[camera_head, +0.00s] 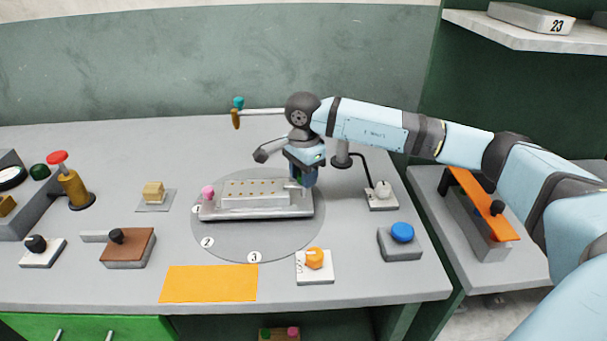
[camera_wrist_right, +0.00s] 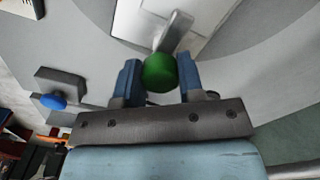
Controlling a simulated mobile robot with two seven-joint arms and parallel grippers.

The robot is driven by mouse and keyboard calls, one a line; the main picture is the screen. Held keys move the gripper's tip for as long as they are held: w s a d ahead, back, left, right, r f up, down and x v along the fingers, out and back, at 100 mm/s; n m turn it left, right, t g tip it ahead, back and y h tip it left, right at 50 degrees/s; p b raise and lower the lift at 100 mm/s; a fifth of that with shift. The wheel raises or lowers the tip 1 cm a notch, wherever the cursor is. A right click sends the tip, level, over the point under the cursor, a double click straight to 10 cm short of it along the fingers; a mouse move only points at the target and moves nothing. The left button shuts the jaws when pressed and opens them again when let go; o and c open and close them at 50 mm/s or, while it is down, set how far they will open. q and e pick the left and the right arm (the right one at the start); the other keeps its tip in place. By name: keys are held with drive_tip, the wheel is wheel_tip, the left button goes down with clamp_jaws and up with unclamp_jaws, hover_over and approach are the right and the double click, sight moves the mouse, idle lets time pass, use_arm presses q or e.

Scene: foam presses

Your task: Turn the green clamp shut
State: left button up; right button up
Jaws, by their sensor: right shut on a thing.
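The green clamp (camera_wrist_right: 159,73) shows as a round green knob at the end of a grey lever (camera_wrist_right: 175,32) in the wrist view. My right gripper (camera_wrist_right: 160,80) has a blue finger on each side of the knob and is shut on it. In the head view my right gripper (camera_head: 304,180) reaches down at the right end of a grey metal fixture (camera_head: 260,211) and mostly hides the clamp there. A pink knob (camera_head: 208,192) stands at the fixture's left end. My left gripper is not in view.
The fixture sits on a round grey plate (camera_head: 230,243) with numbered marks. A blue button box (camera_head: 402,233) and an orange knob on a white base (camera_head: 314,259) stand to its right and front. An orange mat (camera_head: 208,284) lies in front. A lamp-like stand (camera_head: 341,155) is close behind my gripper.

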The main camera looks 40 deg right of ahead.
drive_tip(key=o, duration=0.9)
wheel_tip(320, 180, up, 14)
drive_tip(key=shift+f+p, duration=0.1)
drive_tip(key=shift+p, duration=0.25)
drive_tip(key=shift+a, duration=0.1)
